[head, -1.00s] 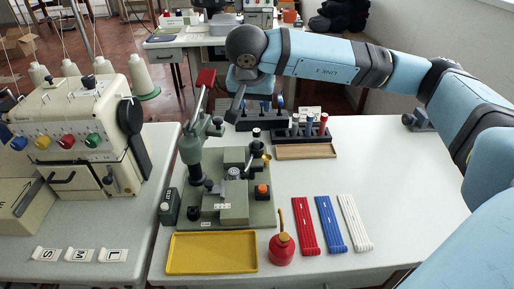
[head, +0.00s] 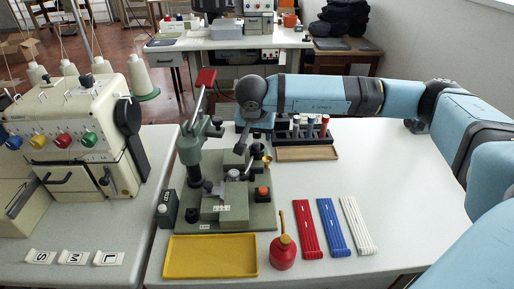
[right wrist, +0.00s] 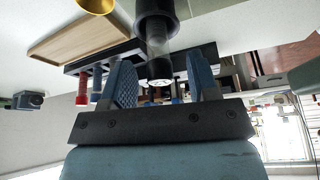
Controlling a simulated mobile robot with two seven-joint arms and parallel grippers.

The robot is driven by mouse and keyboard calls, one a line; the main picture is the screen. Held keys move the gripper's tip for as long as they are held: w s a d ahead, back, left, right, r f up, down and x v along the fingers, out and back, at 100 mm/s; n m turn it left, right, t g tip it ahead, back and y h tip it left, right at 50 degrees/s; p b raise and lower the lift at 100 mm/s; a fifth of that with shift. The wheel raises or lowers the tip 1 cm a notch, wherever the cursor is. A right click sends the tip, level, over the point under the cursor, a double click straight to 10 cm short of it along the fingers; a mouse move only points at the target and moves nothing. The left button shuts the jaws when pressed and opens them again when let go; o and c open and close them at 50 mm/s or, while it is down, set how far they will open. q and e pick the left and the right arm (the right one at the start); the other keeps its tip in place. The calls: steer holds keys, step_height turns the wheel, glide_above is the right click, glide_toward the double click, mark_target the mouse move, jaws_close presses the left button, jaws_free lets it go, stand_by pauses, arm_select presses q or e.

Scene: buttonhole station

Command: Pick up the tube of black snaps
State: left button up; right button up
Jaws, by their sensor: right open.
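The tube of black snaps (right wrist: 157,45) shows in the right wrist view as a clear tube with a dark cap, in line with a dark round holder. The picture there is upside down. My right gripper (right wrist: 161,66) is open, with one blue finger on each side of the tube's capped end and visible gaps between. In the head view my right gripper (head: 256,135) is at the back of the green press (head: 235,213) and hides most of the tube. A dark holder (head: 257,150) shows just below it. My left gripper is not in view.
A black rack (head: 308,137) with several coloured-cap tubes and a wooden tray (head: 307,154) stand close right of the gripper. A yellow tray (head: 211,257), a red oiler (head: 283,252) and red, blue and white strips lie in front. The table's right side is clear.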

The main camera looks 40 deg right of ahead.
jaws_close()
steer(key=shift+r, duration=0.15)
